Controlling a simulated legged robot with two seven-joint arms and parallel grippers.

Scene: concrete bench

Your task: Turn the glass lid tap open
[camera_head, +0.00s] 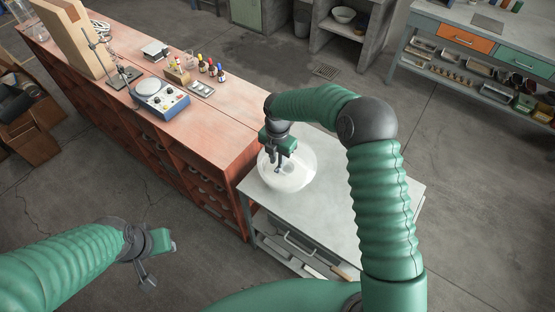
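A round clear glass vessel with a domed lid (300,181) stands on the grey metal bench (330,215), near its left end. My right gripper (279,161) points down over the top of the lid, where the tap would be. The gripper hides most of the tap, so I cannot tell how the tap is turned or whether the fingers touch it. The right fingers are too small and overlapped to tell if they are shut. My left gripper (158,261) is low at the left, over the floor, far from the glass. Its fingers are apart and empty.
A long reddish wooden bench (225,115) stands left of the grey bench. It bears a blue hotplate-like device (160,98), small dropper bottles (212,69) and a tall wooden board (75,38). A drawer bench (480,45) stands at the back right. Floor between is clear.

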